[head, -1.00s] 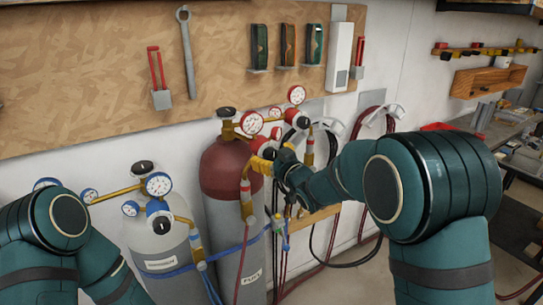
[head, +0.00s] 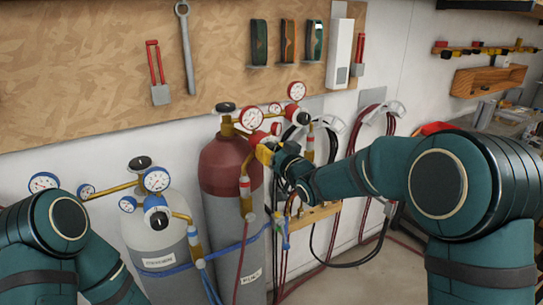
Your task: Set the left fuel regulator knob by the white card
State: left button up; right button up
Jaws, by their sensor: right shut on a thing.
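The fuel cylinder (head: 223,168) has a dark red top and stands left of centre in the head view. A red regulator (head: 258,137) with a white-faced gauge (head: 250,118) is on its valve. My right gripper (head: 265,154), with yellow fingers, is shut on the knob at the front of this regulator. The fingers and wrist hide the knob and any mark on it. A second regulator with a black knob (head: 304,118) and a gauge (head: 296,91) is behind to the right. A white panel (head: 338,55) hangs on the board; I cannot tell whether it is the card. My left gripper is out of view.
A grey-white cylinder (head: 150,215) with blue regulators stands at the left, near my left arm. A blue strap (head: 175,270) crosses both cylinders. Hoses (head: 333,225) hang close to my right forearm. A workbench (head: 510,125) is at the right.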

jog(key=m+b, duration=0.2)
jog(key=m, duration=0.2)
jog(key=shift+d, duration=0.1)
jog(key=m+b, duration=0.1)
jog(key=m, duration=0.1)
jog(key=shift+m, duration=0.3)
jog(key=m+b, duration=0.2)
jog(key=m, duration=0.2)
jog(key=shift+m, duration=0.3)
jog(key=shift+m+b, duration=1.2)
jog(key=shift+m, duration=0.7)
jog(key=shift+r, duration=0.1)
jog(key=o, duration=1.2)
